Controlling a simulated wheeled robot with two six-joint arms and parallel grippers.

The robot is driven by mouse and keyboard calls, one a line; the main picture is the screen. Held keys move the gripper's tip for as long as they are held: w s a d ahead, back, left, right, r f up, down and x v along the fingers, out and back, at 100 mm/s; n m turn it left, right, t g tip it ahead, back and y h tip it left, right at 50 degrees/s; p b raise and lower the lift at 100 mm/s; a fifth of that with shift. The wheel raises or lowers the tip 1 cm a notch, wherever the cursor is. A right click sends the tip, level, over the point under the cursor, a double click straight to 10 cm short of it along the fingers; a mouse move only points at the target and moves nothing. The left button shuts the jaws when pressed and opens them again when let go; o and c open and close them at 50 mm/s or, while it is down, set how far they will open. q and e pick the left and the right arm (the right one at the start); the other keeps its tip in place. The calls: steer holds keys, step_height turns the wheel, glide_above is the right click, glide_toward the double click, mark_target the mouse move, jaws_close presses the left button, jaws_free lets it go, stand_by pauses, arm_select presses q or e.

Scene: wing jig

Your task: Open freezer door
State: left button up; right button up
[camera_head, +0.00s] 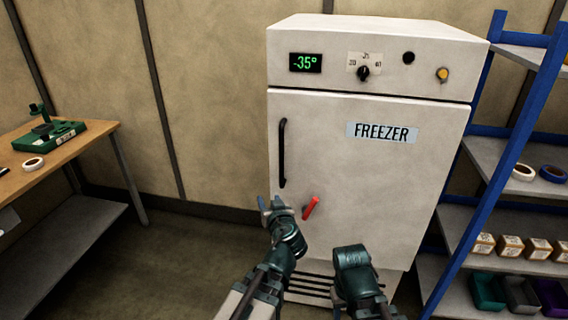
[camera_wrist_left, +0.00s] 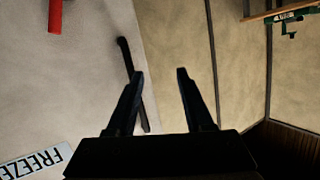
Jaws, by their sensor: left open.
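The white freezer (camera_head: 340,225) stands ahead with its door shut. A black vertical handle (camera_head: 282,153) is on the left side of the door. A red lever (camera_head: 311,208) sits lower on the door, tilted. My left gripper (camera_head: 271,203) is open and empty, below the handle and left of the red lever. In the left wrist view, the gripper's fingers (camera_wrist_left: 160,75) are apart, with the black handle (camera_wrist_left: 130,80) beside the left finger and partly behind it, not between the fingers. The red lever (camera_wrist_left: 55,16) shows at the top left. My right arm is in front of the freezer's lower part; its fingers cannot be made out.
A blue-framed shelf rack (camera_head: 490,185) with boxes, bins and tape rolls stands close on the freezer's right. A wooden workbench (camera_head: 95,137) with a green device (camera_head: 50,134) is at the left. The floor between bench and freezer is clear.

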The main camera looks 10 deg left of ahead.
mark_target(281, 158)
arm_select(q)
steer(key=w+d+r+m+t+h, duration=0.2)
steer(key=w+d+r+t+h, duration=0.1)
steer(key=w+r+t, duration=0.15)
steer(key=x, duration=1.3)
steer(key=shift+a+r+b, duration=0.2)
steer(key=shift+r+b, duration=0.05)
steer(key=shift+b, duration=0.15)
jaws_close()
stand_by(1.0)
